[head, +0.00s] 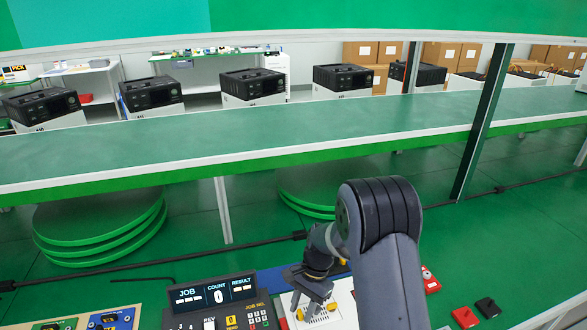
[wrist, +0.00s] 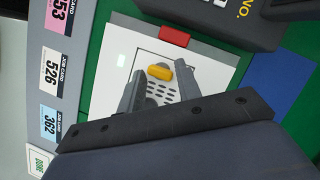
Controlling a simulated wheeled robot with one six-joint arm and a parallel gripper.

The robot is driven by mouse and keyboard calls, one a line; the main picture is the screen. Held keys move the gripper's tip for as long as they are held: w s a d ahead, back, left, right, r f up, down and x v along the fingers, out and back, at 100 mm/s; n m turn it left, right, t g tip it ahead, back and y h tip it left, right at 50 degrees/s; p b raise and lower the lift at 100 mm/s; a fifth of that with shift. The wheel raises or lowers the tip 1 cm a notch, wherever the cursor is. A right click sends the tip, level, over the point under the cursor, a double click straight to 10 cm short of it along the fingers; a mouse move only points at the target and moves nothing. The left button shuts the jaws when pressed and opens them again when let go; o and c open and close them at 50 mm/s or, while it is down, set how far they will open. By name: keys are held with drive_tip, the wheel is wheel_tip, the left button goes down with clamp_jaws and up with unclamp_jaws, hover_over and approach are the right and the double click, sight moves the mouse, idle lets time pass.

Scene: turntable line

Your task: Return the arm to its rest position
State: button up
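My arm rises at the lower middle of the head view and bends down to the left. My gripper (head: 309,307) is low over a white plate (head: 346,310), right of the control panel. In the wrist view my gripper (wrist: 168,88) is open, its two dark fingers apart with nothing held between them. A red block (wrist: 174,36) lies at the plate's far edge. Whether the fingers touch the plate cannot be told.
The control panel (head: 215,296) reads JOB, COUNT 0 and RESULT. Job cards (wrist: 51,65) line the wrist view's left side. Red (head: 465,317) and black (head: 488,307) blocks lie right of my arm. A long green shelf (head: 290,130) crosses behind, with a post (head: 480,125) at right.

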drive_tip(key=m+t+p, duration=0.1)
drive_tip(key=m, duration=0.2)
drive_tip(key=m+t+y, duration=0.1)
drive_tip(key=m, duration=0.2)
drive_tip(key=shift+s+d+r+m+y+p, duration=0.15)
drive_tip(key=shift+s+d+m+y+p, duration=0.05)
drive_tip(key=shift+m+y+p, duration=0.15)
drive_tip(key=shift+w+d+r, duration=0.1)
drive_tip(key=shift+r, duration=0.1)
drive_tip(key=shift+d+r, duration=0.2)
drive_tip(key=shift+r, duration=0.4)
